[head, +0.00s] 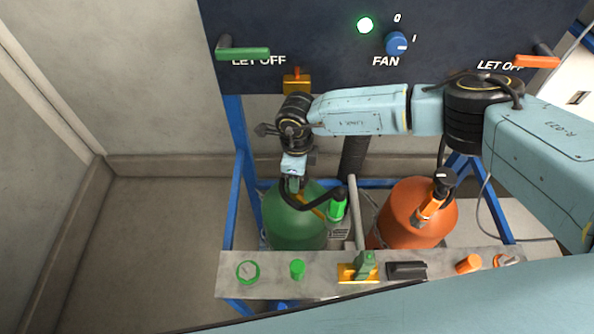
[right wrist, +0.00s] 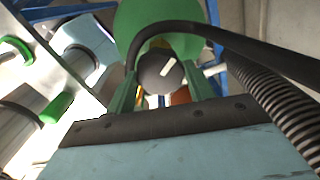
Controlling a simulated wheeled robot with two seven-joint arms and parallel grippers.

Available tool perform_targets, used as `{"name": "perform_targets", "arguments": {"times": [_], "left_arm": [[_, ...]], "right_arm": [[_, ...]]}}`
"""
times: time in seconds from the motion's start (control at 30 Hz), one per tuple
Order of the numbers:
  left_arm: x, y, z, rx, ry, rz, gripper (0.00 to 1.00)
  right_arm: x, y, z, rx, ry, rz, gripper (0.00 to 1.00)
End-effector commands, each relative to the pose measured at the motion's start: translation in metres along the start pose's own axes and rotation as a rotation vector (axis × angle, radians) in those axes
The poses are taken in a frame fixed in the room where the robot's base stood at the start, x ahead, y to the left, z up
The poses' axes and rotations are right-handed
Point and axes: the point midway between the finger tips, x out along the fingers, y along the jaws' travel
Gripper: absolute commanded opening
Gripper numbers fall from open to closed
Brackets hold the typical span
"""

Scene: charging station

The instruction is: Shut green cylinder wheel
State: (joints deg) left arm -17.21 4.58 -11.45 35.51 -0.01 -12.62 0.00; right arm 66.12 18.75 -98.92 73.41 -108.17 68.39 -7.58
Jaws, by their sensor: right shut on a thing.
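The green cylinder (head: 295,222) stands upright behind the grey panel ledge. Its top is partly covered by my right gripper (head: 293,186), which reaches down over it from the arm coming in at the right. In the right wrist view, the dark round wheel (right wrist: 160,70) with a white mark sits between the two green fingers of my right gripper (right wrist: 163,88), which is shut on it. The green cylinder body (right wrist: 135,25) shows behind the wheel. In the head view the wheel is hidden by the gripper. My left gripper is in neither view.
An orange cylinder (head: 412,215) with its own black wheel (head: 444,178) stands to the right. A black hose curves close beside my right gripper. The grey ledge (head: 325,286) carries a gauge and knobs. A dark panel (head: 300,60) with handles and a fan switch is behind.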

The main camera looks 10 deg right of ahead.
Motion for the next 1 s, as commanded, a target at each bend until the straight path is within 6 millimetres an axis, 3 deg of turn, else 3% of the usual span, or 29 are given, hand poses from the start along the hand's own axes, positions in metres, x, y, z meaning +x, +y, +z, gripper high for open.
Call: {"name": "perform_targets", "arguments": {"times": [0.5, 1.0], "left_arm": [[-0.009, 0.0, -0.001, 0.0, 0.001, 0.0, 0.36], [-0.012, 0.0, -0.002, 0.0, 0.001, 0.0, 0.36]], "right_arm": [[-0.002, -0.001, 0.0, 0.438, 0.0, -0.002, 0.3], [-0.002, -0.002, 0.0, 0.605, -0.001, -0.003, 0.3]]}}
